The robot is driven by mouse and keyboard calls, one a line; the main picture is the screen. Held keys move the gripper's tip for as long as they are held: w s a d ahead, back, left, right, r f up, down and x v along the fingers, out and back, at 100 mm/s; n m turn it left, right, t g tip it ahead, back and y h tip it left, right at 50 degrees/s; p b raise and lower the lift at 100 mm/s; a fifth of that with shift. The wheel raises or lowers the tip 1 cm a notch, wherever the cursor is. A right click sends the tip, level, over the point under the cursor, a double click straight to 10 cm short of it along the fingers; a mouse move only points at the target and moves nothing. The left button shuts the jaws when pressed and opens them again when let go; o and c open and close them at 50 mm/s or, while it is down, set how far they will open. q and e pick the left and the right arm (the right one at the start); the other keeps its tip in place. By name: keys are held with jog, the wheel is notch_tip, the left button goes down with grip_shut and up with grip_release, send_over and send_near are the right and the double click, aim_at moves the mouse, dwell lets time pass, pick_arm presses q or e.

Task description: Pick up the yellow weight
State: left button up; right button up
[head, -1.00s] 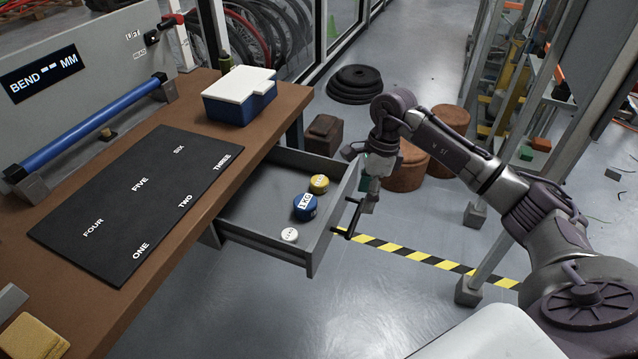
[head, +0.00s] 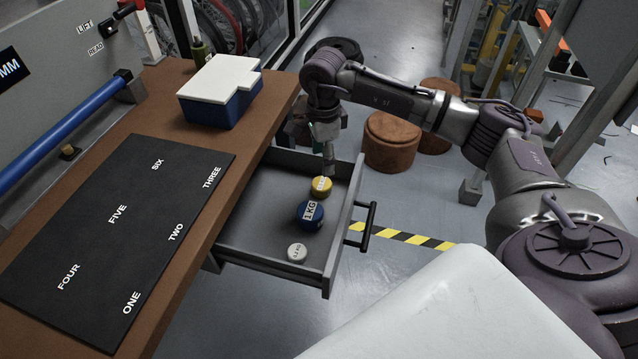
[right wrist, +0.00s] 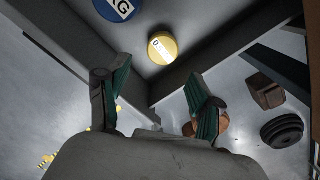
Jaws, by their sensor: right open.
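The yellow weight (head: 321,187) is a small round disc with a pale label. It lies in the open drawer (head: 262,250), behind the larger blue weight (head: 311,214) marked KG. My right gripper (head: 328,165) hangs over the drawer's far part, just above the yellow weight in the picture. In the right wrist view the yellow weight (right wrist: 162,48) shows beyond and between the open, empty fingers (right wrist: 155,100), apart from them. The blue weight (right wrist: 115,8) is partly cut off at the top there. My left gripper is not in view.
A small white weight (head: 297,252) lies in the drawer's near part. The drawer's black handle (head: 368,228) sticks out to the right. The brown bench holds a black numbered mat (head: 120,215) and a blue box with a white lid (head: 220,95). Brown round blocks (head: 390,143) stand on the floor behind.

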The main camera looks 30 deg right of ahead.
aim_at(321, 183)
jog(key=f, duration=0.9)
jog(key=shift+w+f+b, duration=0.2)
jog(key=shift+w+b, duration=0.05)
jog(key=shift+b, duration=0.1)
jog(key=shift+f, duration=0.15)
jog(key=c, duration=0.8)
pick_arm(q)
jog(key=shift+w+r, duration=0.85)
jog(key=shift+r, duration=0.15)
pick_arm(e)
grip_shut()
